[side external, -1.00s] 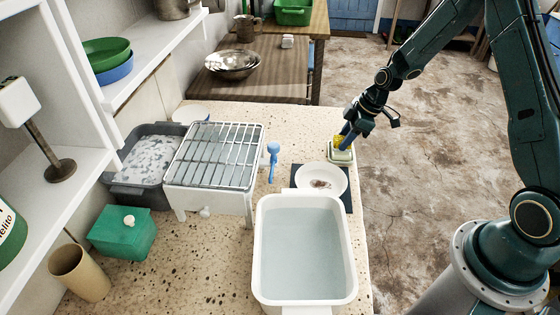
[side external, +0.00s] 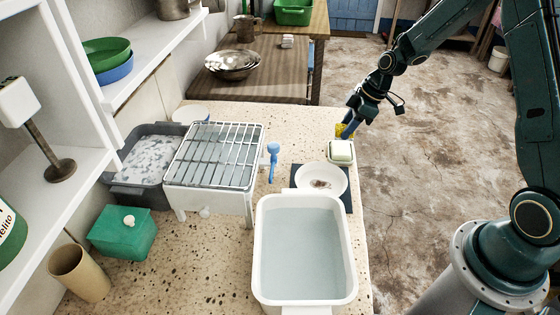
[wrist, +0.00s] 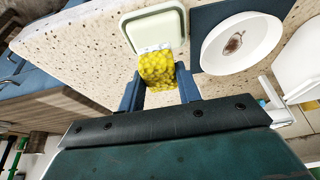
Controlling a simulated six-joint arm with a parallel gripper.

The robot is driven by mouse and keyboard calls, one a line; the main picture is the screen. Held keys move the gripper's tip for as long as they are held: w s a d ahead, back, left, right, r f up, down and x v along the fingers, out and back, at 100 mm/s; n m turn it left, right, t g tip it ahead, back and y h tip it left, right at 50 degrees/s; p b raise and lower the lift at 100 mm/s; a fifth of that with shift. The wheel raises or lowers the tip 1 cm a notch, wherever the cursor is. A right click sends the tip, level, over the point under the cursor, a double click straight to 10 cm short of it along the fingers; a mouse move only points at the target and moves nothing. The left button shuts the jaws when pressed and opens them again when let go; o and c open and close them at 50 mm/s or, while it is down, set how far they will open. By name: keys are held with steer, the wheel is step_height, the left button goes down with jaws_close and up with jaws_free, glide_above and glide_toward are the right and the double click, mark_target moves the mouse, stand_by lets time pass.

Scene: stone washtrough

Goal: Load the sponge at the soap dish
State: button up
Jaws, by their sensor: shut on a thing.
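My gripper (side external: 346,131) is shut on a yellow sponge (wrist: 162,70); the sponge also shows as a small yellow patch in the side view (side external: 340,129). In the wrist view the two blue fingers flank the sponge, and its far end has a whitish edge. The soap dish (side external: 341,161) holds a pale green soap bar (side external: 341,148) near the counter's right edge. In the wrist view the pale soap (wrist: 155,30) lies just beyond the sponge's tip. I cannot tell whether the sponge touches it.
A white plate with a brown stain (side external: 321,180) sits on a dark mat (side external: 348,200) beside the dish. A white basin of water (side external: 305,200) stands nearer the camera. A blue-handled brush (side external: 273,150) and a wire rack (side external: 215,152) are to the left.

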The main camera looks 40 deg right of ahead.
mark_target(341, 130)
steer(key=shift+r, duration=1.5)
steer(key=shift+a, duration=0.15)
steer(key=shift+w+a+m+t+h, duration=0.1)
steer(key=shift+a+m+t+h, duration=0.2)
steer(key=shift+a+m, duration=0.8)
steer(key=a+r+m+h, duration=0.1)
steer(key=a+m+h, duration=0.1)
steer(key=a+m, duration=0.4)
steer(key=shift+s+a+r+m+t+h, duration=0.3)
steer(key=shift+s+a+r+m+t, duration=0.05)
steer(key=shift+s+a+m+t, duration=0.05)
